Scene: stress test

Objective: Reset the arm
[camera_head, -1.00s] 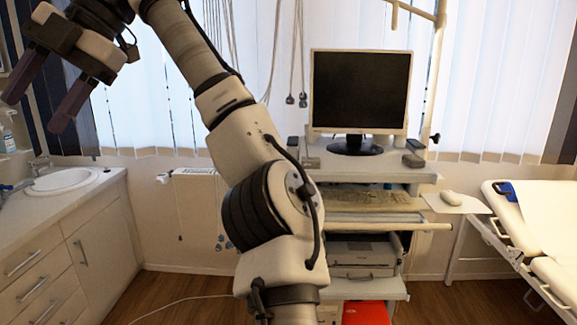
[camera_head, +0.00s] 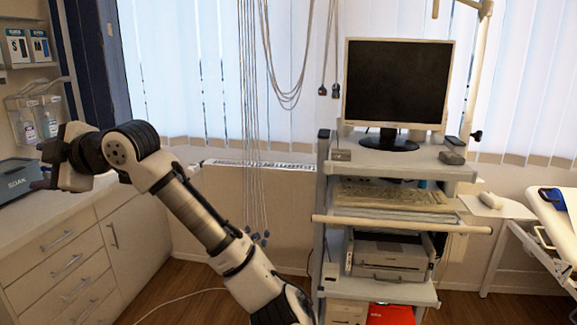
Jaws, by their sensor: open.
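My gripper (camera_head: 48,166) is at the left of the head view, at the end of my white and black arm. Its dark fingers point left, in front of the counter and near a grey-blue box in the picture. The fingers are small and dark here, and I see nothing held in them. My arm rises from the bottom middle of the picture to the upper left, then bends at a black joint toward the gripper.
A cart (camera_head: 326,230) with a monitor (camera_head: 397,84), keyboard (camera_head: 390,196) and printer (camera_head: 389,258) stands right of my arm. A white counter with drawers (camera_head: 66,262) is at left, with a box (camera_head: 18,180) on it. A bed (camera_head: 560,225) is at right. Cables (camera_head: 252,120) hang mid-picture.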

